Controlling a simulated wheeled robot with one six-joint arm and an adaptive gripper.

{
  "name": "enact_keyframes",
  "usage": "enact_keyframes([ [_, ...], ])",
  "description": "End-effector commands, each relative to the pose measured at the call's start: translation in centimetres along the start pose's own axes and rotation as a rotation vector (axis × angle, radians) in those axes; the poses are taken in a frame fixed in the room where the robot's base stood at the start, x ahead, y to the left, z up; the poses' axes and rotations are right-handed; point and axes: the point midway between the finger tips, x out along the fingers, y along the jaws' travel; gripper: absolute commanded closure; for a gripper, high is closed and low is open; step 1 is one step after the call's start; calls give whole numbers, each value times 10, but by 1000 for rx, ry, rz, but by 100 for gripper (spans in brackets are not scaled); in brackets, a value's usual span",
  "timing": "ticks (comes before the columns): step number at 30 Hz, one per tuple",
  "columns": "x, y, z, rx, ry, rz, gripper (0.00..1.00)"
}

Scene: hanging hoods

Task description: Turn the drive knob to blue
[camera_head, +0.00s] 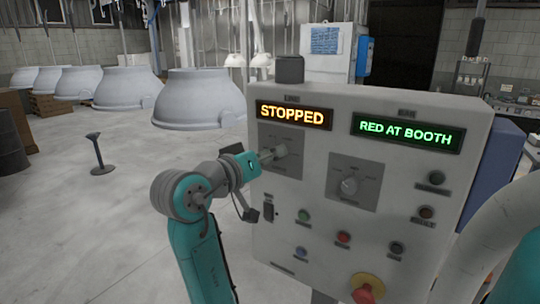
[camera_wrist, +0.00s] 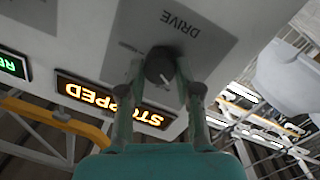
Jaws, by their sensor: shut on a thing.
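The drive knob (camera_wrist: 159,62) is a dark round knob with a white pointer mark, on a grey plate (camera_wrist: 205,45) lettered DRIVE in the wrist view. My gripper (camera_wrist: 160,72) is shut on this knob, with one finger on each side of it. In the head view, my gripper (camera_head: 272,153) reaches the left dial plate (camera_head: 288,138) of the control panel (camera_head: 330,222) and covers much of the knob. The colour positions around the knob are too small to read.
The sign above the knob reads STOPPED (camera_head: 293,115) in orange. Several buttons and a red emergency stop (camera_head: 368,286) sit below. Large grey hoods (camera_head: 198,99) hang at left.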

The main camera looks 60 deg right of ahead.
Motion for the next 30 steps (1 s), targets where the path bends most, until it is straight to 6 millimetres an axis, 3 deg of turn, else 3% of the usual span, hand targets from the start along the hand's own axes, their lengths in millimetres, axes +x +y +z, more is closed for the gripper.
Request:
enact_keyframes([
  [15,0,1,0,414,-23,-33,100],
  [30,0,2,0,551,-29,-44,100],
])
